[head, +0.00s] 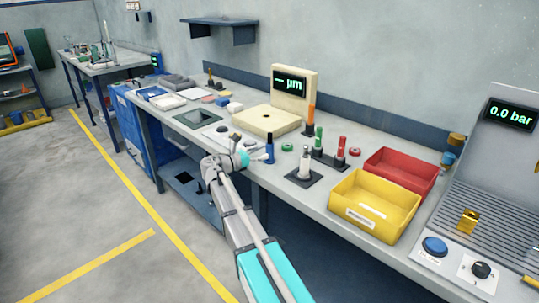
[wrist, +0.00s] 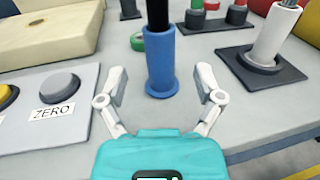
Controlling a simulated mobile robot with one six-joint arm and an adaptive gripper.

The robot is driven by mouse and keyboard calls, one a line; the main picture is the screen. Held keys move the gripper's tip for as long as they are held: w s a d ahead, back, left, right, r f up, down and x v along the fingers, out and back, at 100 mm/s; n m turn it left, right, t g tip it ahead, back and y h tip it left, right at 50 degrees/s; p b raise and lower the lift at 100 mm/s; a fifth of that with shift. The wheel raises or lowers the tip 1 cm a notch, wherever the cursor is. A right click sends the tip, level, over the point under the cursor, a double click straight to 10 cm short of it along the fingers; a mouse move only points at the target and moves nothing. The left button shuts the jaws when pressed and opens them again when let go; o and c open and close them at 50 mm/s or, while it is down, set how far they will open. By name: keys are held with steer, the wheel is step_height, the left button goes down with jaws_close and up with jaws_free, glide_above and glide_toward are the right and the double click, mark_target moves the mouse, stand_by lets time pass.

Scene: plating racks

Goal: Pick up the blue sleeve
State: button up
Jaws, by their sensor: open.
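The blue sleeve (wrist: 161,72) stands upright on the bench, a blue cylinder with a wider flange at its foot and a black upper part rising out of it. In the head view the blue sleeve (head: 269,151) is near the bench's front edge. My gripper (wrist: 160,88) is open, with one finger on each side of the sleeve's lower part. The fingers look apart from it, with a gap on both sides. In the head view my gripper (head: 252,157) is just left of the sleeve; its fingertips are small there.
A ZERO button panel (wrist: 50,100) lies left of my gripper. A white cylinder on a dark base (wrist: 268,45) stands to the right. A green ring (wrist: 138,41) lies behind the sleeve. A yellow bin (head: 372,205) and a red bin (head: 400,172) are farther right.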

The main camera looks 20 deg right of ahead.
mark_target(270, 148)
steer(key=shift+w+d+r, duration=0.1)
steer(key=shift+w+d, duration=0.05)
steer(key=shift+d, duration=1)
steer(key=shift+w+d, duration=0.15)
steer(key=shift+d, duration=0.95)
jaws_close()
